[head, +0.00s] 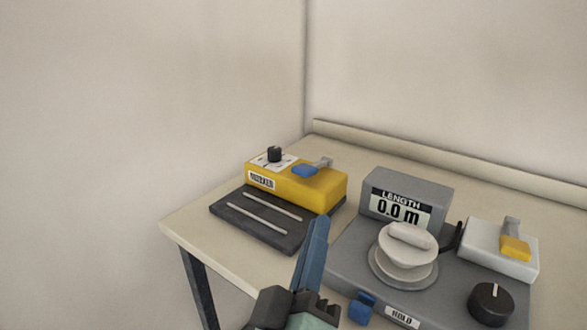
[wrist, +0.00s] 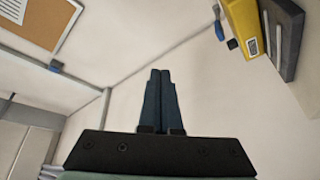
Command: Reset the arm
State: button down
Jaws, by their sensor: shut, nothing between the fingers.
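My gripper (head: 318,225) rises from the bottom of the head view, in front of the table. Its blue fingers point up and it is shut and empty. The wrist view shows the same gripper (wrist: 161,75) with both fingers side by side and nothing between them. In the head view the fingertips overlap the gap between the yellow machine's dark base and the grey length machine, and I cannot tell the distance to either.
A yellow machine (head: 320,190) with a black knob and blue lever stands on the table (head: 185,228). A grey machine (head: 345,262) reads "LENGTH 0.0 m". A white box (head: 480,245) with a yellow lever is at right. A corkboard (wrist: 45,20) hangs in the wrist view. Left of the table is clear.

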jog(key=s+a+r+m+t+y+p, duration=0.1)
jog(key=r+p, duration=0.7)
jog(key=r, duration=0.9)
jog(key=s+a+r+m+t+y+p, duration=0.1)
jog(key=r+p, duration=0.7)
jog(key=r, duration=1)
jog(key=s+a+r+m+t+y+p, duration=0.1)
jog(key=s+r+m+t+y+p, duration=0.2)
jog(key=r+p, duration=0.6)
notch_tip(320, 180, up, 9)
jog(key=s+m+t, duration=0.1)
jog(key=s+t, duration=0.1)
jog(key=s, duration=0.1)
